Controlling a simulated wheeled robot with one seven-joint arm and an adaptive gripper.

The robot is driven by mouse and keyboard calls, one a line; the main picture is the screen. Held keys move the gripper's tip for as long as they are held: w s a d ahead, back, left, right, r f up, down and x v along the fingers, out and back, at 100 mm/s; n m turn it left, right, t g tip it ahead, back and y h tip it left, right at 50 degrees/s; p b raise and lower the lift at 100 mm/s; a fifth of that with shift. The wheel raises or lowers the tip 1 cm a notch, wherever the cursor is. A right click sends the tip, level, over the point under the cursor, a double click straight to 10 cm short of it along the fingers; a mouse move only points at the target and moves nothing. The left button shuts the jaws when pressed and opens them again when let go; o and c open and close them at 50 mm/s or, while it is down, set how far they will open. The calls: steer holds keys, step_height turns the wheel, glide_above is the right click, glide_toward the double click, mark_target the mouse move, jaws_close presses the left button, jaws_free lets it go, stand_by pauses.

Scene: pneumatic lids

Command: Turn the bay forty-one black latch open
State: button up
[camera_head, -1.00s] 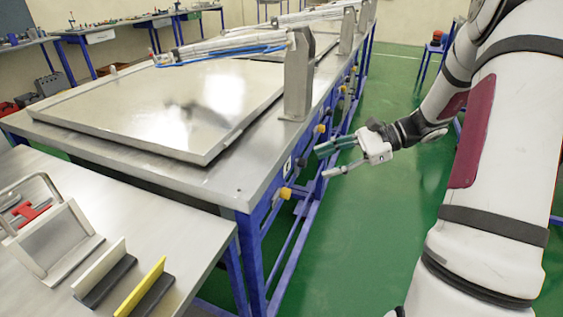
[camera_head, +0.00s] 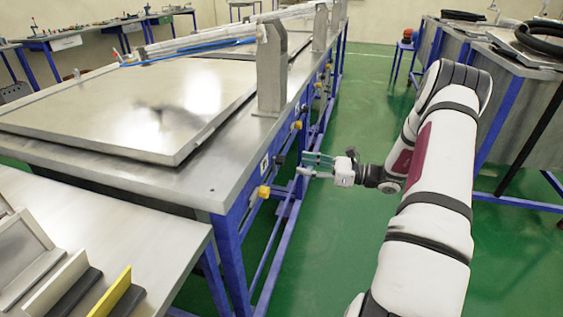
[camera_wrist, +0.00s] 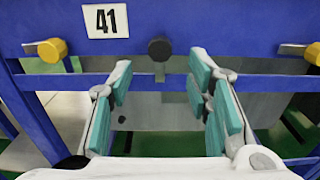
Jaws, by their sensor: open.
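The bay forty-one black latch (camera_wrist: 159,49) is a dark round knob on the blue rail, right of the white "41" label (camera_wrist: 106,21) in the wrist view. In the head view the black latch (camera_head: 279,160) shows small on the side of the bench. My gripper (camera_wrist: 163,84) is open and empty, its teal-padded fingers apart below the latch in the wrist picture, one on either side of it. In the head view my gripper (camera_head: 309,166) points left at the bench side, close to the latch. I cannot tell any contact.
A yellow latch (camera_wrist: 53,50) sits left of the label, and another yellow latch (camera_wrist: 312,53) is at the right edge. The metal bench with its flat lid (camera_head: 150,152) stands left of my arm. Green floor lies clear in the aisle (camera_head: 340,100).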

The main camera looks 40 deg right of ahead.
mark_target(284, 161)
steer(key=x, duration=0.8)
jaws_close()
